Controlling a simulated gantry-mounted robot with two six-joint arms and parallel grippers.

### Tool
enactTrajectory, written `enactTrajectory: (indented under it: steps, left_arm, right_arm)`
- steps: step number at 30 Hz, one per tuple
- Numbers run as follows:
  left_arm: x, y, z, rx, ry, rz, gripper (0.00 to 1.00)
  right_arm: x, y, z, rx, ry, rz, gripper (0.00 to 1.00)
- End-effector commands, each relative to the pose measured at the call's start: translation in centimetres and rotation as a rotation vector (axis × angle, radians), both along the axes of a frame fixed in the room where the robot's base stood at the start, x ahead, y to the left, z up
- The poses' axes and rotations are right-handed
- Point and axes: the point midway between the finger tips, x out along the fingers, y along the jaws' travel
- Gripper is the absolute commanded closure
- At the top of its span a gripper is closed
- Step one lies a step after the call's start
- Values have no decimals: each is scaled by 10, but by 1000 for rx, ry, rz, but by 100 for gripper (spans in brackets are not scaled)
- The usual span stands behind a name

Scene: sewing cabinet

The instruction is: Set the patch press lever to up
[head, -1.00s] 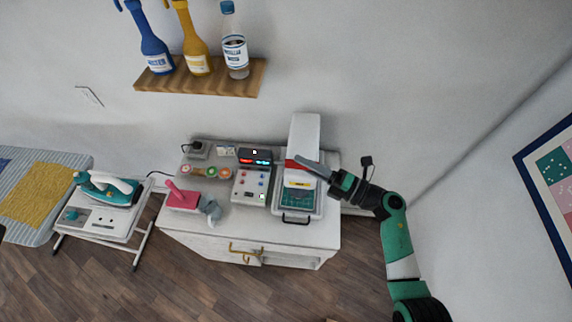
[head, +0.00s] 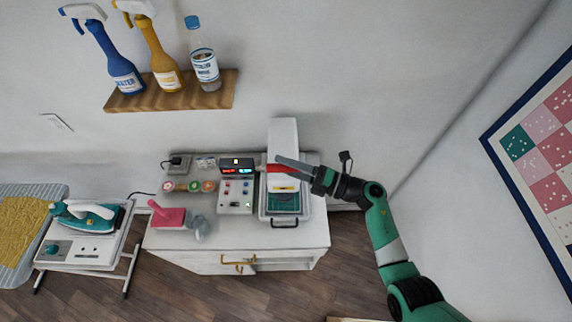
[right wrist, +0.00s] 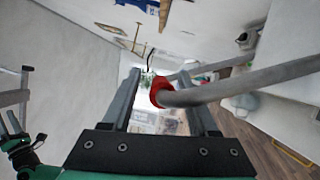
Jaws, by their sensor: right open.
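The patch press (head: 284,140) is a tall white machine on the right end of the white cabinet, with a teal plate (head: 284,203) at its base. Its lever has a red grip (head: 279,168) at the front of the press head, partly hidden by my gripper in the head view. My right gripper (head: 284,163) is open at the lever. In the right wrist view, the red grip (right wrist: 160,91) shows between the two open fingers, with grey bars running off to the right. I cannot tell whether a finger touches it.
Beside the press stand a control box (head: 236,188) with lit displays and a pink block (head: 168,215). An iron (head: 88,217) rests on a stand at left. A wooden shelf (head: 172,92) with bottles hangs above.

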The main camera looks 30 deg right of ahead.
Motion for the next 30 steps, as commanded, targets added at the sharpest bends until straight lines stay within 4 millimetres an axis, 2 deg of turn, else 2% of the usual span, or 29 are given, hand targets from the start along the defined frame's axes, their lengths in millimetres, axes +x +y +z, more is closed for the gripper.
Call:
enactTrajectory:
  steps: [5,15,19,23,30]
  left_arm:
    - [0,0,1,0,0,0,50]
    - [0,0,0,0,0,0,50]
    - [0,0,-2,0,0,0,50]
    - [0,0,-2,0,0,0,50]
    - [0,0,-2,0,0,0,50]
  right_arm:
    - [-6,-7,-1,0,-1,-3,40]
    - [-62,-56,-7,0,0,-5,40]
    - [-78,-70,-8,0,-1,-3,40]
    - [-86,-76,-8,0,0,-1,40]
    - [-87,-77,-8,0,0,0,40]
